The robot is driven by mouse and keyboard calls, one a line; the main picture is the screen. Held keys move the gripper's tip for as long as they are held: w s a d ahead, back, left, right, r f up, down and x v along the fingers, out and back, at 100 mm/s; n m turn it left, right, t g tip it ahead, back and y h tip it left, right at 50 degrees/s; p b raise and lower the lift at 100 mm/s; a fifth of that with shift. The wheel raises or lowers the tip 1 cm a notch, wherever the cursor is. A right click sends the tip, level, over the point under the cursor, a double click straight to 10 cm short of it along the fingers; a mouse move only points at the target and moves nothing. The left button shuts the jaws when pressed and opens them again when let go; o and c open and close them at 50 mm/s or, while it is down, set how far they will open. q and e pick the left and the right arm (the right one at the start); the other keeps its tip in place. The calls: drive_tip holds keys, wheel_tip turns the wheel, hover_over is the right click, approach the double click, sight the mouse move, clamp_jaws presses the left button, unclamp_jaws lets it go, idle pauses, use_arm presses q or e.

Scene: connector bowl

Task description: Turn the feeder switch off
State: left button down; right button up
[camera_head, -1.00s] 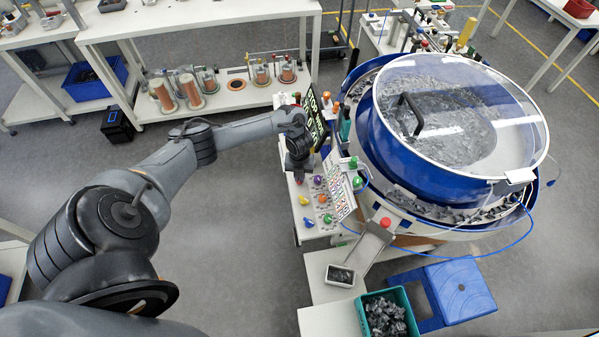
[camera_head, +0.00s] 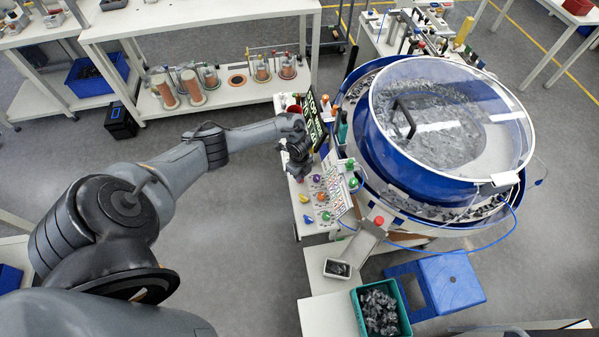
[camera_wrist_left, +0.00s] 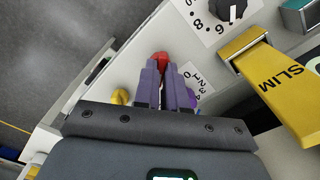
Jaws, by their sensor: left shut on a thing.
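The feeder's white control panel (camera_head: 312,208) carries coloured knobs: purple (camera_head: 317,178), orange (camera_head: 321,197), yellow (camera_head: 304,198), green (camera_head: 326,215) and blue (camera_head: 308,219). My left gripper (camera_head: 299,177) is at the panel's far end, pointing down. In the left wrist view, its purple fingers (camera_wrist_left: 164,80) are shut on a red knob (camera_wrist_left: 160,57), which shows between and beyond the fingertips. The knob's base and pointer are hidden, so I cannot tell its setting. A numbered scale (camera_wrist_left: 195,80) lies beside the fingers. My right gripper is out of view.
A blue bowl feeder (camera_head: 400,160) with a clear lid stands right of the panel. A dark display (camera_head: 317,119) stands behind the gripper. A teal bin (camera_head: 406,315) sits in front.

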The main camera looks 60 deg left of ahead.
use_arm(q)
drive_tip(key=shift+n+p, duration=0.35)
drive_tip(key=shift+n, duration=0.55)
drive_tip(key=c, duration=1.2)
unclamp_jaws()
drive_tip(key=shift+r, duration=0.15)
wheel_tip(320, 180, up, 11)
drive_tip(key=p, duration=0.1)
drive_tip(key=shift+f, duration=0.2)
